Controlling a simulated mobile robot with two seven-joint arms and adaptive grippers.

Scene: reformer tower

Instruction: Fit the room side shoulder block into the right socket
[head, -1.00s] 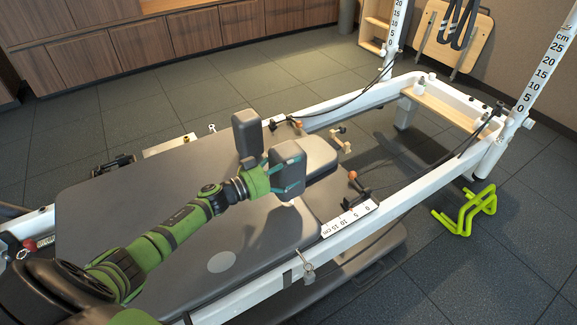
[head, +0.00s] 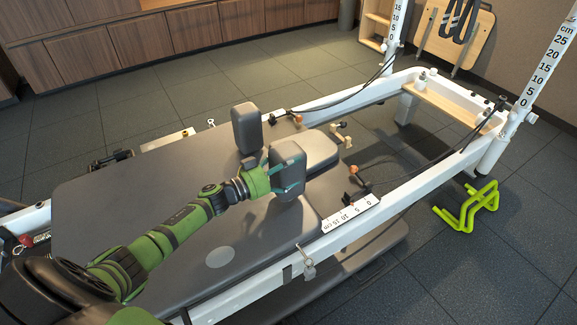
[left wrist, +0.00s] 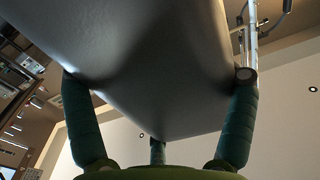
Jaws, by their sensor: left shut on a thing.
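My left gripper (head: 279,181) is shut on a dark grey padded shoulder block (head: 289,163). The block is upright over the reformer carriage, close to the headrest. In the left wrist view the block (left wrist: 145,55) fills the space between the teal-wrapped fingers. A second, similar shoulder block (head: 247,129) stands upright on the carriage (head: 150,205), left of and beyond the held one. The sockets cannot be made out; the held block and my gripper cover the carriage there. I cannot tell whether the held block's lower end touches the carriage. My right gripper is not in view.
The headrest (head: 309,150) lies just right of the held block. A white frame rail with a centimetre scale (head: 351,215) runs along the near side. Ropes cross the far end. A yellow-green stand (head: 467,207) is on the floor at the right.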

